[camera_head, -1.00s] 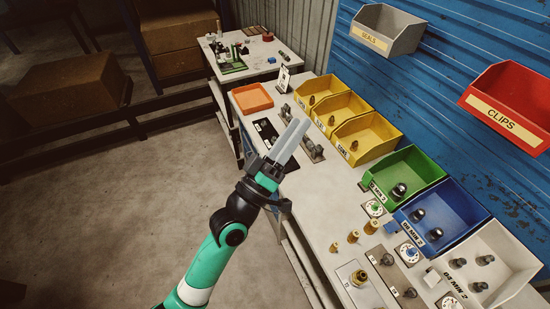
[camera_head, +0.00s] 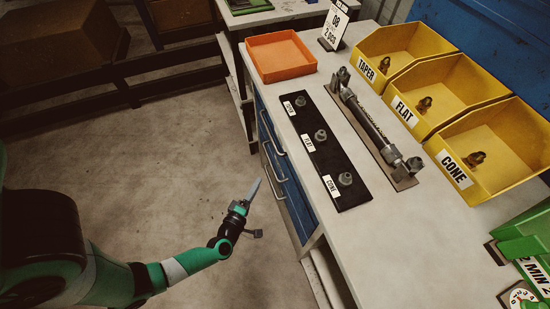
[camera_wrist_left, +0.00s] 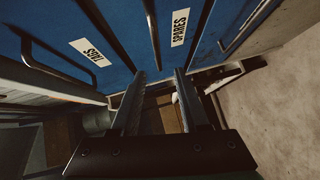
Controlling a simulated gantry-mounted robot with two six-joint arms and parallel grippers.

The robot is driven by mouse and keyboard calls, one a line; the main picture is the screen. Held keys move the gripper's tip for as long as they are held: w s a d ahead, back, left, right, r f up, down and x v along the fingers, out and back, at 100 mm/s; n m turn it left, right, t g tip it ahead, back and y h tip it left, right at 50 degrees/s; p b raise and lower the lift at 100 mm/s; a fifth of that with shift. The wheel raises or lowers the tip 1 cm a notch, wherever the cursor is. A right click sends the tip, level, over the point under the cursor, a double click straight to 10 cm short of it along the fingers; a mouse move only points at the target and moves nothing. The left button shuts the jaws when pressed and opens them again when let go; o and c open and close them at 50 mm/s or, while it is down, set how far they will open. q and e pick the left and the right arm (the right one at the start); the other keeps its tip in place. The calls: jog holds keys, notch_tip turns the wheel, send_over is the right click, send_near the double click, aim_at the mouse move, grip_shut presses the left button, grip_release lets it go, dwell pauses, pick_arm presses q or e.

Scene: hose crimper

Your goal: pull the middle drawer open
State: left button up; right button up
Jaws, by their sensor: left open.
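The blue drawer unit (camera_head: 287,180) is under the front of the bench, with bar handles on its fronts. The handle I take as the middle drawer's (camera_head: 272,162) is on the front face; the drawers look shut. My left gripper (camera_head: 254,189) is in front of the unit, low and apart from the handles. In the left wrist view its two fingers (camera_wrist_left: 161,75) are spread with nothing between them. My right gripper is not in view.
On the bench are an orange tray (camera_head: 280,56), a black board with fittings (camera_head: 325,155), a hose assembly (camera_head: 370,125) and yellow bins (camera_head: 462,90). The concrete floor (camera_head: 170,140) left of the drawers is clear. A dark rail (camera_head: 110,98) runs behind.

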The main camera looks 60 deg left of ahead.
aim_at(270, 162)
pick_arm(q)
jog(key=b+x, duration=0.4)
jog(key=x, duration=0.7)
jog(key=shift+w+a+r+b, duration=0.15)
jog(key=shift+w+a+b, duration=0.15)
jog(key=shift+w, duration=0.1)
jog(key=shift+d, duration=0.1)
grip_shut()
dwell(0.6)
